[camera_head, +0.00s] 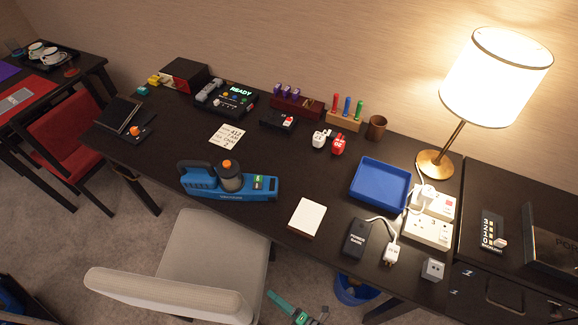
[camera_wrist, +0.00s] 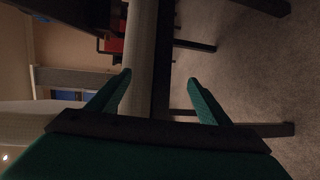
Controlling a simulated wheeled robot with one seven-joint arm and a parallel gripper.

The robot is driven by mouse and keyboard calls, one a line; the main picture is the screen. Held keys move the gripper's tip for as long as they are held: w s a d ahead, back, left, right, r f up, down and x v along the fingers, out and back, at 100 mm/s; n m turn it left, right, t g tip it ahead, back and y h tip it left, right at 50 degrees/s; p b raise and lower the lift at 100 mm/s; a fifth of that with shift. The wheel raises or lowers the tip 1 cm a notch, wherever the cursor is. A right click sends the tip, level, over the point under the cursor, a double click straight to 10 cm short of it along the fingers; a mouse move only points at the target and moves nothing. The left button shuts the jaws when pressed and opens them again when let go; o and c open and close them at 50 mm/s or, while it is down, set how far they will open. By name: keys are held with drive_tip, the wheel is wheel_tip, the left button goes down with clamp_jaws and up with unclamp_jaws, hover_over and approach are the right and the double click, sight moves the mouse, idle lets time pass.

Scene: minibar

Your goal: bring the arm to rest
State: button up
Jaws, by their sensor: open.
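My gripper (camera_head: 303,318) shows at the bottom edge of the head view, low in front of the desk, between the chair and the blue bin. In the wrist view my gripper (camera_wrist: 160,92) has its two green fingers spread apart with nothing between them. Beyond the fingers are dark furniture legs and grey carpet. The rest of my arm is out of the head view.
The dark desk (camera_head: 285,165) carries several items, including a blue tray (camera_head: 381,186), a lamp (camera_head: 497,75) and a blue device (camera_head: 230,182). A beige chair (camera_head: 215,250) stands left of my gripper. A blue bin (camera_head: 355,292) stands right, under the desk.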

drive_tip(key=s+d+r+m+t+h, duration=0.3)
drive_tip(key=r+m+h, duration=0.25)
drive_tip(key=r, duration=0.25)
drive_tip(key=s+d+r+m+t+h, duration=0.3)
drive_tip(key=s+r+m+h, duration=0.1)
drive_tip(key=r+m, duration=0.35)
drive_tip(key=s+r+m+h, duration=0.1)
drive_tip(key=s+r+m, duration=0.2)
drive_tip(key=r+m, duration=0.4)
drive_tip(key=s+a+r+m+h, duration=0.1)
drive_tip(key=s+r+m, duration=0.3)
drive_tip(key=r, duration=1.8)
drive_tip(key=m+h, duration=0.1)
drive_tip(key=m, duration=0.3)
drive_tip(key=shift+s+a+m+g, duration=0.2)
drive_tip(key=shift+s+m+g, duration=0.05)
drive_tip(key=shift+m+g, duration=0.05)
